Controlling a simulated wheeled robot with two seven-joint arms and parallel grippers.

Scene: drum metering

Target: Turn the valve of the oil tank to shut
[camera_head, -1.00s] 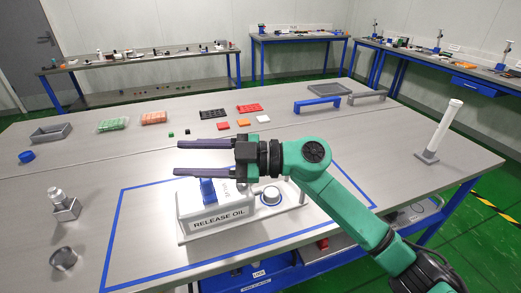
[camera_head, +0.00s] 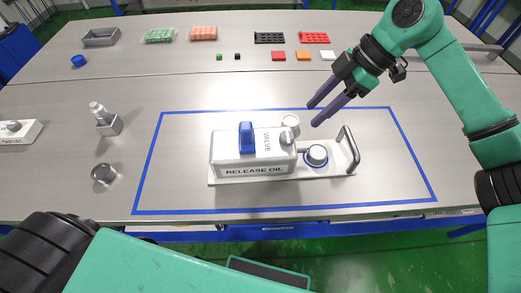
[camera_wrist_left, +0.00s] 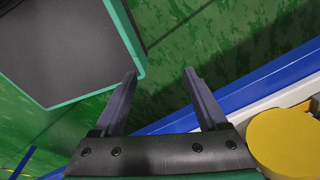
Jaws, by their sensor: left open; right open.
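The oil tank (camera_head: 252,160) is a white box labelled RELEASE OIL, on a base plate inside the blue taped rectangle. Its blue valve handle (camera_head: 246,138) stands on top, beside the word VALVE. A round white-topped part (camera_head: 316,154) with a blue ring sits on the plate right of the tank. My right gripper (camera_head: 317,114) is open and empty, above and behind the plate, apart from the valve. My left gripper (camera_wrist_left: 158,75) is open and empty over the green floor in the left wrist view. In the head view its arm shows at lower left and its fingers are out of view.
A grey handle (camera_head: 349,150) stands at the plate's right end. A metal bottle (camera_head: 103,117) and metal cup (camera_head: 103,173) stand left. Coloured trays and blocks lie at the back. The taped area's left part is clear.

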